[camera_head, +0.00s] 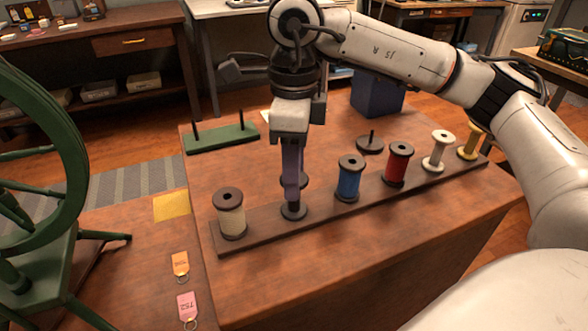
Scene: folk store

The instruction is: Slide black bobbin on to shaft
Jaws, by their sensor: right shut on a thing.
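My right gripper (292,192) reaches down from above to a long dark rack (330,203) on the wooden table. It is shut on a black bobbin (294,211), whose dark lower flange shows at the rack; the fingers hide most of its body. I cannot tell whether the bobbin rests on the rack or is just above it. An upright shaft stands on a small round dark base (370,149) behind the rack. A green base (221,140) with two dark upright pegs lies at the table's back left. My left gripper is not in view.
On the rack stand a cream spool (230,216) at the left, and blue (349,180), red (397,166), white (438,153) and yellow (469,143) spools at the right. A green spinning wheel (60,170) stands at the left. The table's front right is clear.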

